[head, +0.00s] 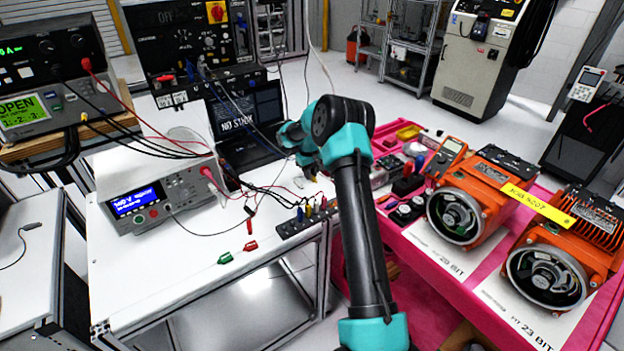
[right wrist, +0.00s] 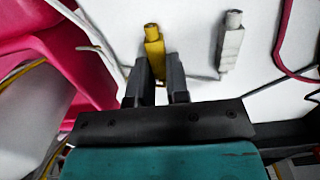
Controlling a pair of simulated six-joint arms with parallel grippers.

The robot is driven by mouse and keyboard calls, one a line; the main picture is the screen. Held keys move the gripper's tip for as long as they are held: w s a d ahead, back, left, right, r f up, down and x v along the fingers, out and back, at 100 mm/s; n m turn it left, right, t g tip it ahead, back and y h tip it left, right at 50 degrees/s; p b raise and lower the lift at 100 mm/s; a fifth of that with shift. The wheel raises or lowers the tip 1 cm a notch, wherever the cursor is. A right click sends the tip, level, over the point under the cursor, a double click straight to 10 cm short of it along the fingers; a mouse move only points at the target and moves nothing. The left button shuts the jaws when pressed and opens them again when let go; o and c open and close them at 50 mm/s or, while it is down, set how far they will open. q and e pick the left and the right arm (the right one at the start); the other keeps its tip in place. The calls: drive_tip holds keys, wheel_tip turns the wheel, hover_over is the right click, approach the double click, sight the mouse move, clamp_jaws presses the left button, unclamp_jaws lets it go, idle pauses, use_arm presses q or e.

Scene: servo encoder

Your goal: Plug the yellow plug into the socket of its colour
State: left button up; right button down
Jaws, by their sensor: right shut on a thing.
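My right gripper (right wrist: 158,68) is shut on the yellow plug (right wrist: 153,44), which sticks out past the fingertips in the right wrist view. A thin cable runs close by it. In the head view my right arm comes up from the bottom and bends left over the white bench, and the gripper (head: 311,172) is small and partly hidden there. A dark socket strip (head: 290,229) with small coloured pieces, blue and yellow among them, lies at the bench's right front edge. Which of its sockets is yellow is too small to tell surely. My left gripper is not in view.
A white plug (right wrist: 231,42) lies right of the yellow one in the right wrist view. Green (head: 225,258) and red (head: 251,246) clips lie on the white bench (head: 180,265). Loose cables cross it. A pink cart (head: 430,310) with orange motors stands at right.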

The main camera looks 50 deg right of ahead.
drive_tip(key=shift+r, duration=0.15)
drive_tip(key=shift+r, duration=2.35)
